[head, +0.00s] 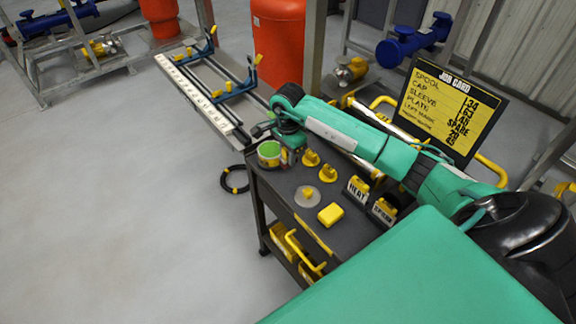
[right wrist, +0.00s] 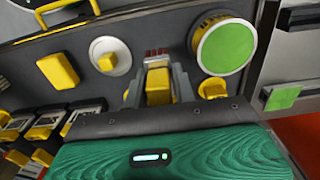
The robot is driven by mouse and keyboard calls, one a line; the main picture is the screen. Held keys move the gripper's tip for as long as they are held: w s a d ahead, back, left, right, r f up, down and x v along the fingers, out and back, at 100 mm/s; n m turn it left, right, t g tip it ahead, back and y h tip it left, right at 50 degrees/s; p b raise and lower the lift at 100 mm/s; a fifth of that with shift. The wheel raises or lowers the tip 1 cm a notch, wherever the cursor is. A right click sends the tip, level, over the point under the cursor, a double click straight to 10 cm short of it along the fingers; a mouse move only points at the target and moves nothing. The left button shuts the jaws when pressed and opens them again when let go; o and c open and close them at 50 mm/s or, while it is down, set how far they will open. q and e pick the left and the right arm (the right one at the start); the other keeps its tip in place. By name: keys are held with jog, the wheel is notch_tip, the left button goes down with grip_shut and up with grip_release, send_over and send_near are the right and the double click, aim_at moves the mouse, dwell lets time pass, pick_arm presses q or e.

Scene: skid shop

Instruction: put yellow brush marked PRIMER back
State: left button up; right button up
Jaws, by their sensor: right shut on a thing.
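My right gripper (right wrist: 157,88) is shut on a yellow brush (right wrist: 158,86), with its reddish bristle end pointing up in the right wrist view. No PRIMER marking can be read on it. In the head view my right gripper (head: 287,156) is low over the back left of the dark cart top, just right of a pot with a green top (head: 269,149). The brush is hidden there. The pot also shows in the right wrist view (right wrist: 226,48), right of the brush and apart from it. My left gripper is not in view.
The cart top (head: 342,236) carries yellow knobs (head: 311,158), a pale disc (head: 307,197), a yellow block (head: 330,214) and a label reading HEAT (head: 358,188). A job card board (head: 438,107) stands behind.

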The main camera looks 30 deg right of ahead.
notch_tip(320, 180, down, 2)
jog(key=shift+f, duration=0.1)
notch_tip(320, 180, down, 4)
jog(key=shift+f+p, duration=0.25)
jog(key=shift+p, duration=0.4)
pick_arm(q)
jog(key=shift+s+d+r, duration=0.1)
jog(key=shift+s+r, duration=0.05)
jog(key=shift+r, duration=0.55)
pick_arm(e)
jog(key=shift+f, duration=0.2)
jog(key=o, duration=0.9)
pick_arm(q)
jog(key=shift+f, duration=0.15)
pick_arm(e)
jog(key=shift+o, duration=0.2)
